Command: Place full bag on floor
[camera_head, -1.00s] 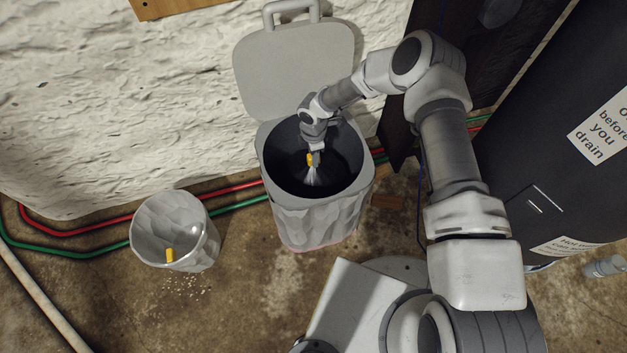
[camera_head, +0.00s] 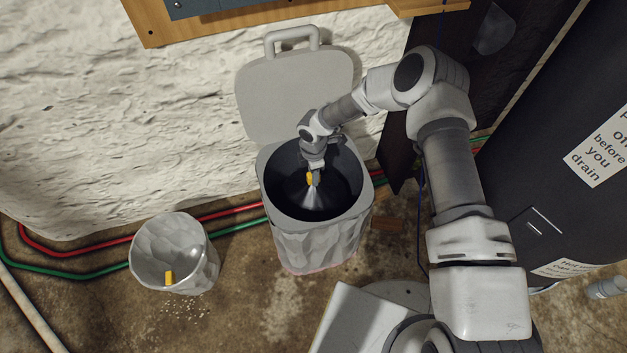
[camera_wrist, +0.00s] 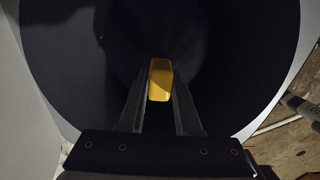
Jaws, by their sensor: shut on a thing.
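The grey bin (camera_head: 318,248) stands with its lid (camera_head: 295,95) open against the wall. My gripper (camera_head: 314,180) reaches down into the bin's mouth. It is shut on a yellow tie (camera_head: 309,178), which also shows between the fingers in the wrist view (camera_wrist: 160,80). Pale gathered material of the bag (camera_head: 314,198) spreads below the tie, inside the bin. The rest of the bag is dark or hidden by the bin walls. In the wrist view the fingers (camera_wrist: 160,100) point into the dark bin interior.
A smaller pale faceted container (camera_head: 165,255) with a yellow piece stands on the floor at the left, with crumbs beside it. Red and green hoses (camera_head: 110,240) run along the wall. A black tank (camera_head: 550,160) stands right. Bare floor (camera_head: 230,310) lies in front of the bin.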

